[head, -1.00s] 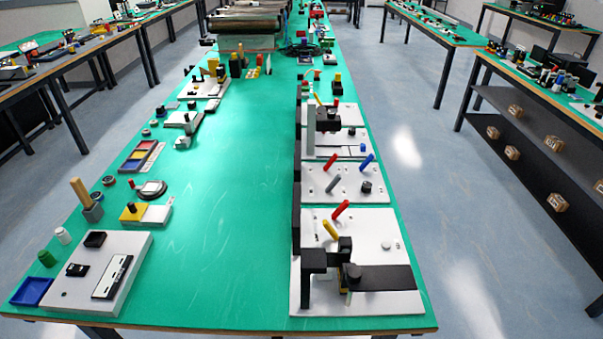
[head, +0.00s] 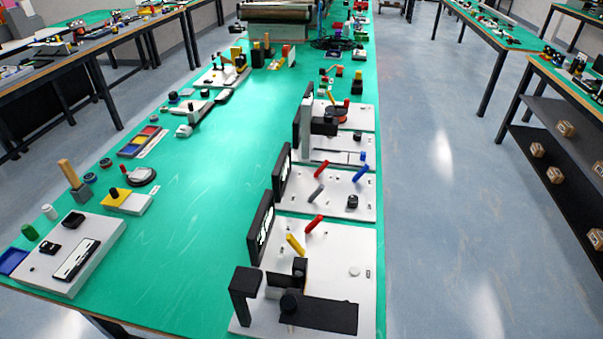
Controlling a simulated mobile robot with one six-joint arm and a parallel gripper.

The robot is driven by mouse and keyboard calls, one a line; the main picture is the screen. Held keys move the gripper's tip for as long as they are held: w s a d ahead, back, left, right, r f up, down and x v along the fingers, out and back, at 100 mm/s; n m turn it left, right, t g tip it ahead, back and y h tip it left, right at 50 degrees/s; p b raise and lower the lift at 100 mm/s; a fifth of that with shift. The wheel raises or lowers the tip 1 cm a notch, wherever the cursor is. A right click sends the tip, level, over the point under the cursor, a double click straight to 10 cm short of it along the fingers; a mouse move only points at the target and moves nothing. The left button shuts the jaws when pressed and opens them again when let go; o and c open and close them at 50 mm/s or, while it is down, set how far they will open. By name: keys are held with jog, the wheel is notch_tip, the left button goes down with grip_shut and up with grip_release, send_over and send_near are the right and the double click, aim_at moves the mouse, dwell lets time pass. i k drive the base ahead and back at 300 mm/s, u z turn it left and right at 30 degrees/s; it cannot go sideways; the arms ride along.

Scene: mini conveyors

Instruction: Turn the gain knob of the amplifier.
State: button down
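Several white panels stand in a row along the right edge of the green table. No readable label tells which one is the amplifier. The middle panel (head: 332,208) has red, blue and grey sticks and a small black knob (head: 352,201). I cannot tell which knob is the gain knob. My gripper is not in view.
The green table (head: 195,215) is bare along its middle. Black upright displays (head: 262,230) stand at the panels' left edges. A white device with a blue tray (head: 12,262) sits at the near left. Open floor (head: 430,220) lies to the right, then a shelved bench (head: 560,110).

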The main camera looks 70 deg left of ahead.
aim_at(353, 201)
jog(key=i, duration=2.45)
jog(key=z, duration=0.25)
jog(key=k, duration=0.2)
jog(key=u, duration=3.4)
